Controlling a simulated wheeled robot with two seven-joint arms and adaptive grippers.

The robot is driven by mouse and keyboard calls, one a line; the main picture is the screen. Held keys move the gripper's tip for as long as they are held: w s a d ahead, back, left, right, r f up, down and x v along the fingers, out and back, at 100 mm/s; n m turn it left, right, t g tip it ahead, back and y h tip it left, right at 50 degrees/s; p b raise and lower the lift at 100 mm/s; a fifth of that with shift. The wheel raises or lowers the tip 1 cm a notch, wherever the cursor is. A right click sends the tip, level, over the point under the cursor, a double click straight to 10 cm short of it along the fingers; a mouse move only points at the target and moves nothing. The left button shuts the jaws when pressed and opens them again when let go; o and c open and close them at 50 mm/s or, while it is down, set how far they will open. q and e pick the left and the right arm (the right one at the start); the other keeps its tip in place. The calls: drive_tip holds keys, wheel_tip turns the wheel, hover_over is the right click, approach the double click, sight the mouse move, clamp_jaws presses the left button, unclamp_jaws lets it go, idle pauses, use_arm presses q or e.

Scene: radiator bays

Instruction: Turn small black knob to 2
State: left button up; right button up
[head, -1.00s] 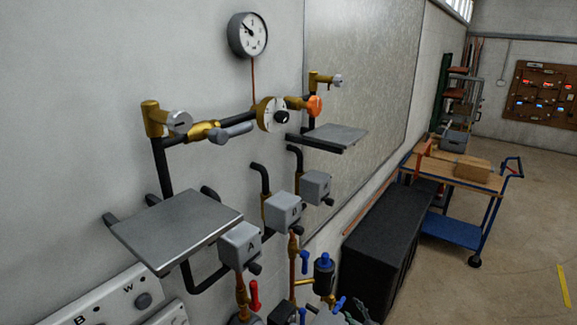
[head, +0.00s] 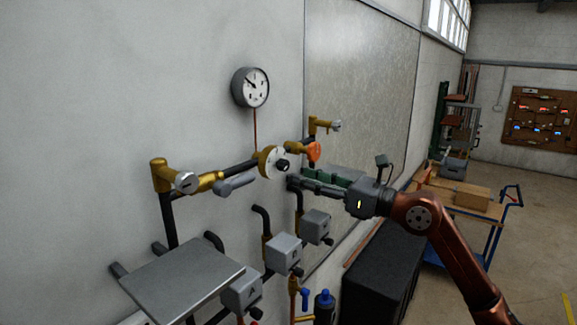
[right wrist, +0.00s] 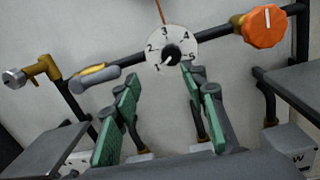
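The small black knob (right wrist: 172,54) sits at the centre of a round white dial (right wrist: 187,42) numbered 1 to 5 in the right wrist view. Its lower end points toward the 1 side, though the exact setting is hard to read. In the head view the black knob (head: 283,164) is on the dial's front, on the wall pipe. My right gripper (head: 297,182) is just below and to the right of it. In the right wrist view the green-padded fingers (right wrist: 158,82) are spread apart, empty, below the knob. My left gripper is out of view.
An orange knob (right wrist: 264,26) is right of the dial, and a grey lever (right wrist: 95,80) is left of it. A gauge (head: 250,87) hangs above. A grey shelf (head: 180,278) and grey boxes with small knobs (head: 283,254) lie below.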

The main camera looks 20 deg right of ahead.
sight(287, 165)
drive_tip(key=shift+h, duration=0.6)
drive_tip(key=w+p, duration=0.1)
drive_tip(key=w+a+r+p, duration=0.1)
drive_tip(key=w, duration=0.1)
drive_tip(key=w+a+p, duration=0.1)
drive_tip(key=w, duration=0.1)
drive_tip(key=shift+w+r, duration=0.1)
drive_tip(key=shift+r, duration=0.15)
drive_tip(key=shift+p+x, duration=0.4)
drive_tip(key=shift+x, duration=0.4)
drive_tip(key=shift+f, duration=0.15)
drive_tip(key=shift+c, duration=0.3)
clamp_jaws()
